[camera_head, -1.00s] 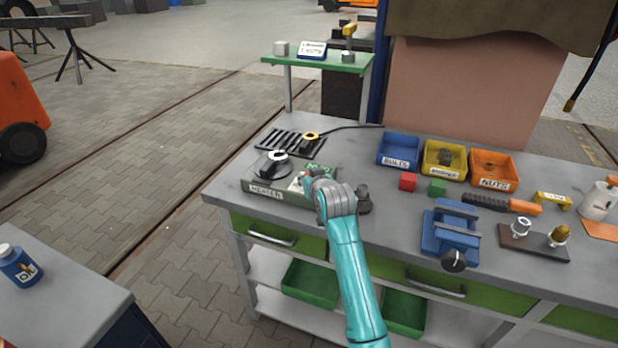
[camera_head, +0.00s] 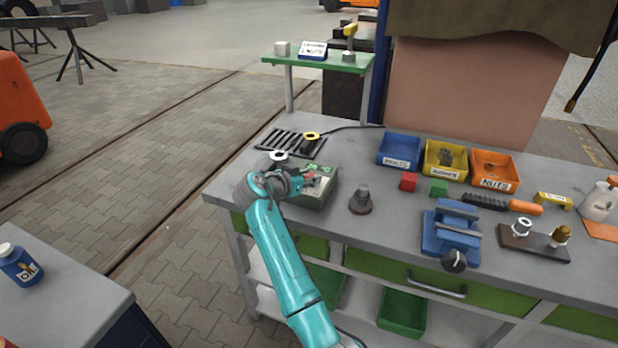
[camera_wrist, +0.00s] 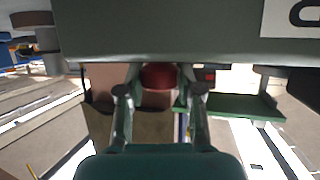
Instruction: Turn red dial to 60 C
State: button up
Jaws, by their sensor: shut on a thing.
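The red dial (camera_wrist: 158,76) is a round red knob between my two fingertips in the wrist view, against the heater's face. My gripper (camera_wrist: 160,92) is shut on the dial, one finger on each side. The grey-green heater (camera_wrist: 160,30) fills the top of the wrist view. In the head view the heater box (camera_head: 318,196) stands on the workbench, partly hidden by my arm, and my gripper (camera_head: 306,182) is at it. The dial's scale and pointer cannot be read here.
A dark grey stepped part (camera_head: 361,200) stands right of the heater. Blue (camera_head: 390,161), yellow (camera_head: 445,172) and orange (camera_head: 494,183) bins and a blue vise (camera_head: 450,238) are farther right.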

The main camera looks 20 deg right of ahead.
jog(key=m+g+h, duration=0.2)
jog(key=m+g, duration=0.2)
jog(key=shift+g, duration=0.4)
jog(key=shift+f+m+g+h, duration=0.1)
jog(key=shift+m+g+h, duration=0.2)
jog(key=shift+m+g, duration=0.8)
jog(key=shift+m, duration=0.1)
jog(key=shift+f, duration=0.1)
jog(key=o, duration=1.2)
jog(key=shift+c, duration=0.2)
